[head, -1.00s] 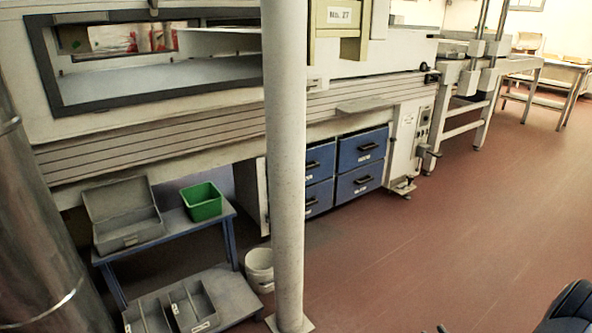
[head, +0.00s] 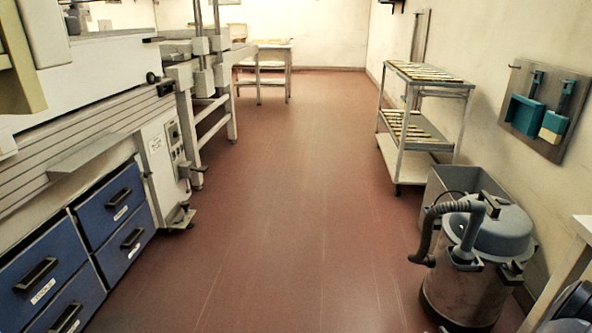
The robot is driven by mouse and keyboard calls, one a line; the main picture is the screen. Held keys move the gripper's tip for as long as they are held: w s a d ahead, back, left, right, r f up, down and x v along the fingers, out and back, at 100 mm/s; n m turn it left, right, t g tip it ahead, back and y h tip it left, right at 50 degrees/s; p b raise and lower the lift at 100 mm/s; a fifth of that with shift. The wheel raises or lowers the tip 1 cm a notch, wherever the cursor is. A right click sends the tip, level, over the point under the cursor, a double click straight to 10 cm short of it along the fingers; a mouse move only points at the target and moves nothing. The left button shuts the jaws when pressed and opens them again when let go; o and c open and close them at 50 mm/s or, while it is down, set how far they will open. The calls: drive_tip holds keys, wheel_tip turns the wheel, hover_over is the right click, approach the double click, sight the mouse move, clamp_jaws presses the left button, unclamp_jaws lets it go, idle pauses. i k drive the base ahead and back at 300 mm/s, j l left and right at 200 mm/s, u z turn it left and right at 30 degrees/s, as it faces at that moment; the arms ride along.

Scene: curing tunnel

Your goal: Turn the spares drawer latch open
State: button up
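A bank of blue drawers (head: 115,205) is set under the long machine at the left of the head view. Each drawer has a dark handle and a small white label. The labels are too small to read for certain, so I cannot tell which is the spares drawer. No latch can be made out on the fronts. The drawers look closed. My gripper is not in view; only a dark part of my own body shows in the bottom right corner.
A grey control box (head: 163,155) stands right of the drawers. A vacuum cleaner (head: 480,255) and a grey bin (head: 445,183) stand at the right. A rack trolley (head: 412,150) stands beyond them along the wall. The red floor between is clear.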

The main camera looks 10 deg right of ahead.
sight(146, 175)
drive_tip(key=i+l, duration=0.1)
drive_tip(key=i, duration=0.6)
drive_tip(key=i+l, duration=0.1)
drive_tip(key=i, duration=0.55)
drive_tip(key=i+j+u, duration=0.1)
drive_tip(key=i+u, duration=0.35)
drive_tip(key=i+l+u, duration=0.1)
drive_tip(key=i+u, duration=0.4)
drive_tip(key=i, duration=0.15)
drive_tip(key=i+l+u, duration=0.3)
drive_tip(key=i+u, duration=0.15)
drive_tip(key=i+j+u, duration=0.1)
drive_tip(key=i+u, duration=0.75)
drive_tip(key=k+j, duration=0.05)
drive_tip(key=k, duration=0.05)
